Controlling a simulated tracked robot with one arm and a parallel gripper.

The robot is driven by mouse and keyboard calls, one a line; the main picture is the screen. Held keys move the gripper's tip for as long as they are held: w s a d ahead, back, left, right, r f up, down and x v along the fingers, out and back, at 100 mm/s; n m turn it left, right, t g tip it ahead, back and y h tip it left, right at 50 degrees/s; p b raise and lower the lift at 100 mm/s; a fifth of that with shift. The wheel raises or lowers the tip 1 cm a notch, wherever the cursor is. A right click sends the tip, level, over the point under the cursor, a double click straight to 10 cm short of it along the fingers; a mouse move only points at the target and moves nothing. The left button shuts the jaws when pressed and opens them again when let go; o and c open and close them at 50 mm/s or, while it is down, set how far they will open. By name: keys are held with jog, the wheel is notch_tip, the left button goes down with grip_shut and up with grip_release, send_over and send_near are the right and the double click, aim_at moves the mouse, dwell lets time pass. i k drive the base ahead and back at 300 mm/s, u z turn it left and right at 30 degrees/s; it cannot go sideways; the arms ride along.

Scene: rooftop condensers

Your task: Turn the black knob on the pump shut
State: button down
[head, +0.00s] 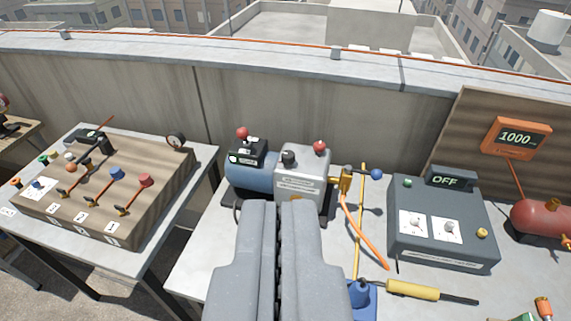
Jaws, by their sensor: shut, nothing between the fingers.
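The pump has a blue motor (252,180) and a grey box (303,176) and stands on the middle table against the wall. Its black knob (288,157) sits on top of the grey box, near the left side. A red knob (320,147) is to its right on the same box. My gripper (279,204) is shut and empty. It points at the pump from the front, and its tips are below the black knob in the picture, apart from it. The gripper hides part of the pump's lower front.
A grey control box (443,225) with an OFF display stands right of the pump. A wooden valve panel (110,190) is on the left table. A parapet wall (300,95) runs behind.

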aim_at(288, 156)
jog(key=u, duration=0.2)
jog(key=i, duration=1.05)
jog(key=z, duration=0.35)
